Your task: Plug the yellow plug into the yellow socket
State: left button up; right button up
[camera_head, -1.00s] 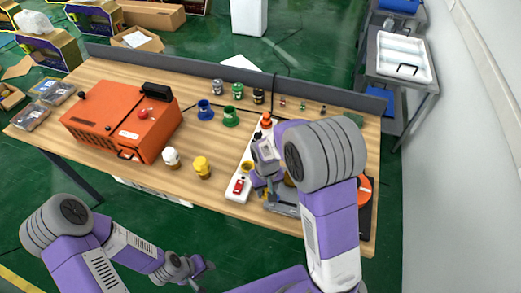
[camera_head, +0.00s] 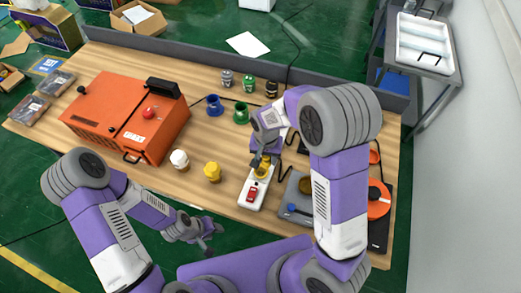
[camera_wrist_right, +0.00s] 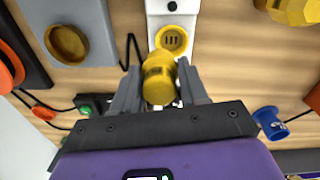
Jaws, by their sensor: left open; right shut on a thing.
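The yellow plug (camera_wrist_right: 158,82) is held between the fingers of my right gripper (camera_wrist_right: 160,88), which is shut on it. In the head view the right gripper (camera_head: 262,160) is over the white power strip (camera_head: 249,197). The yellow socket (camera_wrist_right: 172,40), a round face with dark slots, is on the strip just beyond the plug in the wrist view. The plug overlaps the socket's near edge in that view; I cannot tell whether they touch. My left gripper (camera_head: 207,232) is open and empty, in front of the table's front edge.
A yellow object (camera_head: 212,172) and a white one (camera_head: 179,158) stand left of the strip. Blue (camera_head: 214,105) and green (camera_head: 242,113) pieces stand behind. A grey box (camera_head: 294,199) is right of the strip. An orange machine (camera_head: 128,115) fills the table's left.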

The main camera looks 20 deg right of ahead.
jog(key=shift+a+r+m, duration=0.3)
jog(key=shift+a+m, duration=0.05)
jog(key=shift+m, duration=0.15)
jog(key=shift+w+a+m, duration=0.4)
jog(key=shift+w+m, duration=0.05)
jog(key=shift+m, duration=0.15)
jog(key=shift+s+f, duration=0.15)
jog(key=shift+f, duration=0.2)
jog(key=shift+f+b, duration=2.15)
jog(key=shift+f, duration=0.55)
jog(key=shift+f+b, duration=0.6)
jog(key=shift+f, duration=0.1)
jog(key=o, duration=1.7)
jog(key=shift+r, duration=0.15)
